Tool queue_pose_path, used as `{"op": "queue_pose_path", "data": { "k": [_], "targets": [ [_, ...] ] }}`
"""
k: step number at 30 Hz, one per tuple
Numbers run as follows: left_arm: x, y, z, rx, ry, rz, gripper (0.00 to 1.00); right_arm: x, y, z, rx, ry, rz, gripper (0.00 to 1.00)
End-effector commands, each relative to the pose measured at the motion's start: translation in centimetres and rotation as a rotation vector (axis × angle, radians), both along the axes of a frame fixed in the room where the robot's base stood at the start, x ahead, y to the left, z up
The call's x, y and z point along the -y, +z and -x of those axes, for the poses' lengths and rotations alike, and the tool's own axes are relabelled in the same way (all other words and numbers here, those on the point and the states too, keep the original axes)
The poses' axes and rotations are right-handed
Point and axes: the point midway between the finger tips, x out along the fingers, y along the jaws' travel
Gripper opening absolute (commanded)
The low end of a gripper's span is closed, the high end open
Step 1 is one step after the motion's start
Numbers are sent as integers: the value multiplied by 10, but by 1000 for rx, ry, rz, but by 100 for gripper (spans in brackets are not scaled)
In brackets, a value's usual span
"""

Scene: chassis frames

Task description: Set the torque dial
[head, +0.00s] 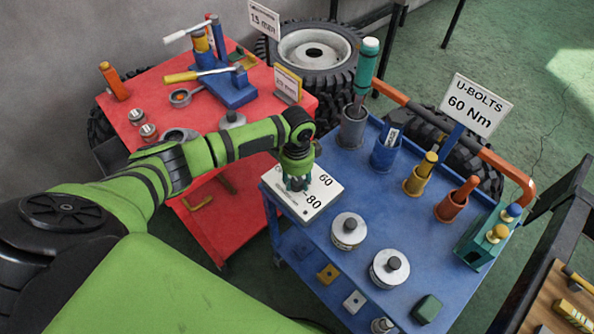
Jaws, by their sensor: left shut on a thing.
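The torque dial (318,204) is a white box at the left edge of the blue cart (372,243), with the numbers 60 and 80 readable on its face. My left gripper (297,186) comes down on the dial's face from above and is shut on its knob. The gripper covers the knob and the other marks, so I cannot tell where the dial points. A sign (471,106) at the back of the cart reads "U-BOLTS 60 Nm". My right gripper is not in view.
The blue cart also bears two round silver pieces with dark knobs (348,231), coloured cups holding tools (387,150), and a green block holder (487,240). A red table (240,170) with tools stands at left. Tyres (312,58) stand behind.

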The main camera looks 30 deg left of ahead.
Motion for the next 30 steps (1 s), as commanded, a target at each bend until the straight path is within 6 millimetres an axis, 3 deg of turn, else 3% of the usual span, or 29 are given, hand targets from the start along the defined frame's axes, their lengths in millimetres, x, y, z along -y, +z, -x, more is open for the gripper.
{"op": "queue_pose_path", "data": {
  "k": [3,12,30],
  "targets": [
    [1,3,1,-5,98,1,7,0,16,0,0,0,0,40],
    [0,1,1,-4,279,-1,7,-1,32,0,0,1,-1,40],
    [-1,-1,1,-2,362,-1,7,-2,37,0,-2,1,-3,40]
  ]
}}
